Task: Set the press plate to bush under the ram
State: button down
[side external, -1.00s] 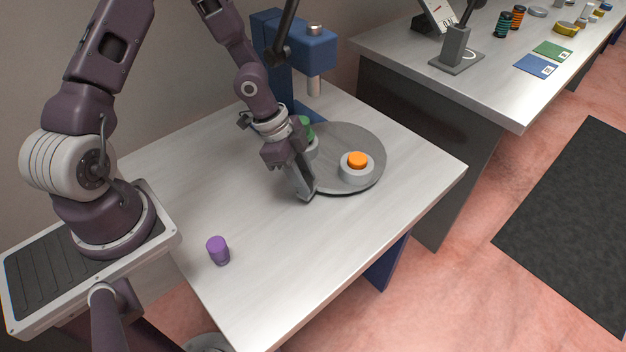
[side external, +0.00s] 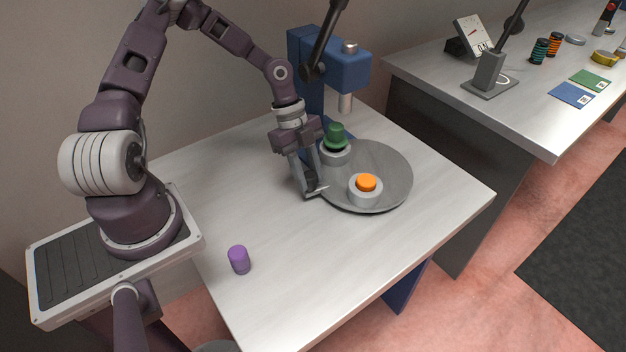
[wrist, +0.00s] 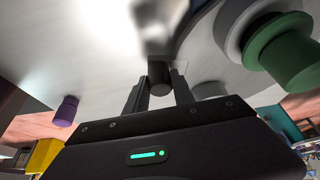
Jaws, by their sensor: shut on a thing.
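The round grey press plate (side external: 390,180) lies on the table and carries two grey round holders. One holds a green capped part (side external: 336,136), at the plate's back left; it also shows in the wrist view (wrist: 285,50). The other holds an orange capped part (side external: 367,183), at the front. The silver ram (side external: 346,102) hangs from the blue press behind the plate, with neither part visibly right under it. My gripper (side external: 314,186) is at the plate's left edge, shut on a dark upright peg (wrist: 159,74). The peg's join to the plate is not clear.
A purple cylinder (side external: 239,260) stands on the table at the front left. The blue press (side external: 330,65) stands at the back. The table's front and right are clear. A second bench (side external: 530,105) with a gauge, cards and small parts stands at the right.

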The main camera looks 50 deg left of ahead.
jog(key=shift+w+a+m+g, duration=0.25)
jog(key=shift+w+a+m, duration=0.05)
jog(key=shift+a+m, duration=0.4)
jog(key=shift+w+a+m+g, duration=0.35)
jog(key=shift+a+m, duration=0.2)
jog(key=shift+a, duration=0.25)
jog(key=shift+w+a+m+g, duration=0.2)
jog(key=shift+w+a+m, duration=0.1)
jog(key=shift+a+m, duration=0.4)
jog(key=shift+w+a, duration=0.1)
jog(key=shift+a, duration=0.15)
jog(key=c, duration=1.1)
grip_release()
jog(key=shift+o, duration=0.2)
jog(key=v, duration=0.7)
jog(key=shift+d, duration=0.1)
